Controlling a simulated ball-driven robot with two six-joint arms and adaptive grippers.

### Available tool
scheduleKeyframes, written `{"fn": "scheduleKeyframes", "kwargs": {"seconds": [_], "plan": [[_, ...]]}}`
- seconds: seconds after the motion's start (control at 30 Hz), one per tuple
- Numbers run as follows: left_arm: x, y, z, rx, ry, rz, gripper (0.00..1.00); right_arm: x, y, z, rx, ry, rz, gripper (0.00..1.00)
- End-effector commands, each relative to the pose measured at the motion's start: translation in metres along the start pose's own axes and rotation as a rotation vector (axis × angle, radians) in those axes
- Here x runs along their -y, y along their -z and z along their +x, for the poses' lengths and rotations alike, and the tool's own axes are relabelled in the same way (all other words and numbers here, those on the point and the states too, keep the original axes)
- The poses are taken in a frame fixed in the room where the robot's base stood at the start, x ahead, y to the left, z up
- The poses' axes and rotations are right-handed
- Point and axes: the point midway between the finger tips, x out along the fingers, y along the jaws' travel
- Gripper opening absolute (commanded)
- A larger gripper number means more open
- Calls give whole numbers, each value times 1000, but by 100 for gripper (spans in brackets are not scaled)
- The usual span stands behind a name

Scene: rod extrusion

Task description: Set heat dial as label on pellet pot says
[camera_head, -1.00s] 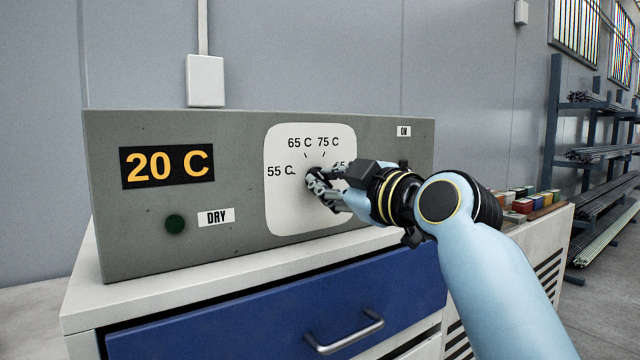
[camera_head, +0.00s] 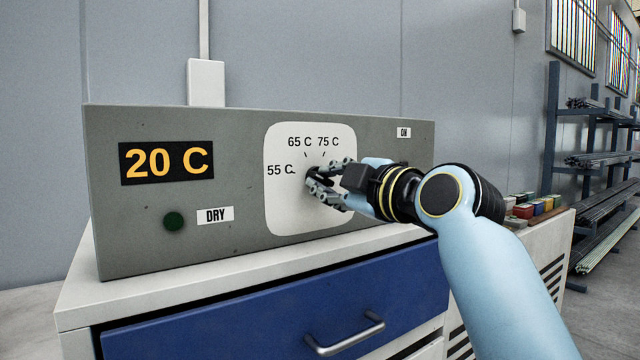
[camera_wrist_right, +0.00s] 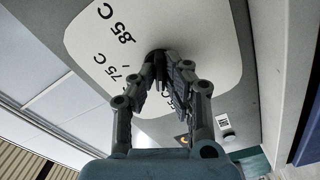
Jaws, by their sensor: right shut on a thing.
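The heat dial (camera_head: 309,176) is a small dark knob on a white scale plate (camera_head: 285,215) of a grey control box (camera_head: 130,245). Marks for 55 C, 65 C and 75 C show in the head view; 85 C and 75 C show in the wrist view. My right gripper (camera_head: 314,186) is shut on the dial, and its fingers hide most of it, so I cannot read its setting. In the right wrist view the fingertips (camera_wrist_right: 163,75) close on the dark knob. The display (camera_head: 167,161) reads 20 C. No pellet pot or left gripper shows.
A dark green round lamp or button (camera_head: 174,221) sits beside a DRY label (camera_head: 215,215). The box stands on a white cabinet with a blue drawer (camera_head: 270,308). Small coloured containers (camera_head: 535,207) stand at right. A rod rack (camera_head: 590,150) is behind them.

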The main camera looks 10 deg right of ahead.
Motion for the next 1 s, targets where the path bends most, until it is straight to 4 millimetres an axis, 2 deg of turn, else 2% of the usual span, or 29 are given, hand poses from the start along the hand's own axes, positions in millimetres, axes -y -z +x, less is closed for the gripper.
{"fn": "scheduleKeyframes", "kwargs": {"seconds": [0.37,0.53,0.57,0.73,0.77,1.0], "plan": [[0,-1,3,1,0,0,0,0,0,0,0,0,-45,0],[-1,-3,10,5,0,0,0,1,-1,0,0,-1,-166,0],[-1,-3,9,5,0,0,0,1,0,0,0,0,-168,13],[-1,-3,8,4,0,0,0,0,0,0,0,0,-165,35],[-1,-3,8,4,0,0,0,0,0,0,0,0,-165,38],[1,-4,8,5,2,1,0,0,0,0,0,0,-164,38]]}}
